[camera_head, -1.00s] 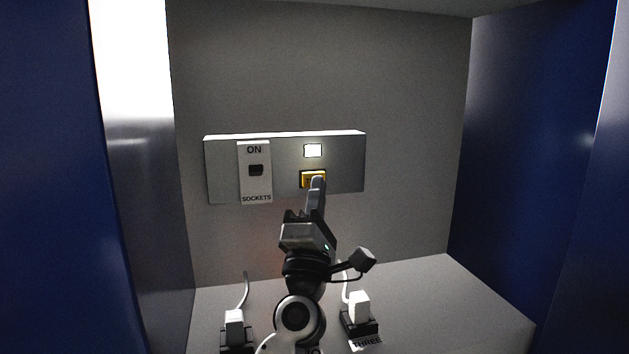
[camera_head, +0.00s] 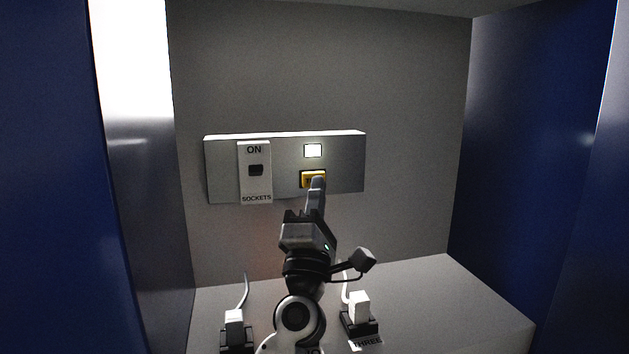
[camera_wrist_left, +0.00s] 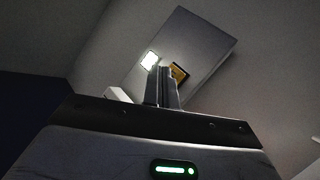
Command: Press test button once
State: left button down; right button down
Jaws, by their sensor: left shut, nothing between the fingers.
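The yellow test button (camera_head: 307,178) sits in a dark frame on the grey wall panel, below a lit white lamp (camera_head: 312,150). My left gripper (camera_head: 317,180) is shut and empty, its fingertips in front of the button's lower right part. Whether the tips touch the button cannot be told. In the left wrist view, the shut fingers (camera_wrist_left: 161,70) point at the panel, with the yellow button (camera_wrist_left: 180,72) partly hidden behind them and the lamp (camera_wrist_left: 149,59) beside them. My right gripper is not in view.
A sockets switch (camera_head: 256,171) marked ON is on the panel's left. White plugs (camera_head: 359,306) (camera_head: 234,322) with cables stand in dark sockets on the shelf (camera_head: 440,290) below. Blue side walls (camera_head: 540,130) enclose the space left and right.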

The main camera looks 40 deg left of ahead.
pick_arm(q)
jog(key=shift+a, duration=0.1)
jog(key=shift+w+a, duration=0.25)
jog(key=shift+w+a, duration=0.15)
jog(key=shift+a, duration=0.05)
dwell(0.6)
jog(key=shift+w+a+r, duration=0.1)
jog(key=shift+a+r, duration=0.05)
jog(key=shift+a, duration=0.1)
dwell(0.8)
jog(key=shift+s+d+f, duration=0.35)
jog(key=shift+d, duration=0.2)
jog(key=shift+s, duration=0.1)
